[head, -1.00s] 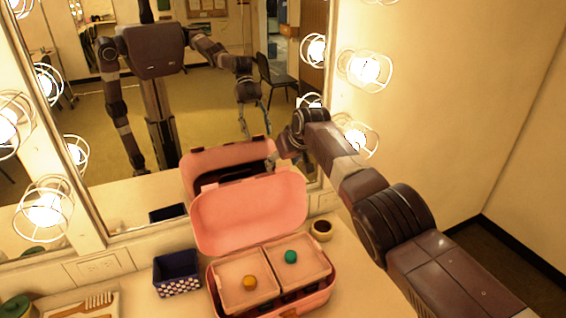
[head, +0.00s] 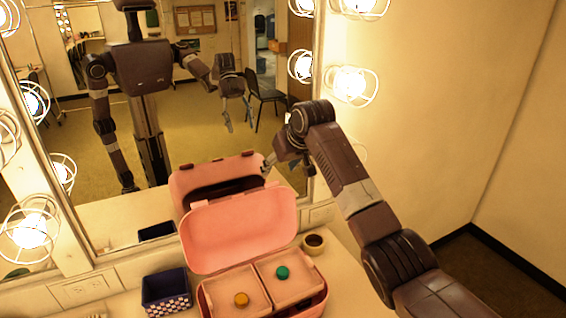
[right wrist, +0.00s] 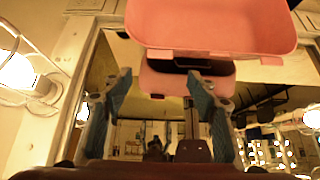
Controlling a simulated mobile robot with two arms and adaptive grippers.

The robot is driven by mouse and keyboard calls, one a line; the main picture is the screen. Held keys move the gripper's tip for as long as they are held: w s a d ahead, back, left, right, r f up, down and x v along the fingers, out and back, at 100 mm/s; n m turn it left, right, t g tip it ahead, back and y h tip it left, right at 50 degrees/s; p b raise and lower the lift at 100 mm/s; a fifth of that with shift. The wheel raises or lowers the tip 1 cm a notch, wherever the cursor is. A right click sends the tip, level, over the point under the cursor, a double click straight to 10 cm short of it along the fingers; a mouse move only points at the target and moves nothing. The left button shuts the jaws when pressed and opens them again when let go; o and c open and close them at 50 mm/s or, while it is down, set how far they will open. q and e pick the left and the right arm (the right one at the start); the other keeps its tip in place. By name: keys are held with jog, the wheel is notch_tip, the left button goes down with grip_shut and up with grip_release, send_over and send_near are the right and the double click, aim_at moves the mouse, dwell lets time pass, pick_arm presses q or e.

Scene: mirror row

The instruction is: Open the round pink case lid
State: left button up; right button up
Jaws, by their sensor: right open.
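The pink case (head: 322,299) stands on the counter in front of the mirror. Its rounded lid (head: 240,230) is raised and leans back toward the mirror, so the inside shows. My right gripper (head: 268,166) is above and behind the lid's top right corner, empty. In the right wrist view my right gripper (right wrist: 162,100) has its fingers spread, with the lid (right wrist: 215,25) beyond them at the top, apart from them.
A dark blue box with a dotted front (head: 166,292) stands left of the case. A small round pot (head: 314,243) stands right of it. The mirror (head: 110,225) rises close behind the case and reflects it and me. Caged bulbs (head: 350,84) line the mirror.

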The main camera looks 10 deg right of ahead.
jog(key=v, duration=0.3)
jog(key=shift+s+r, duration=0.1)
jog(key=shift+r, duration=0.1)
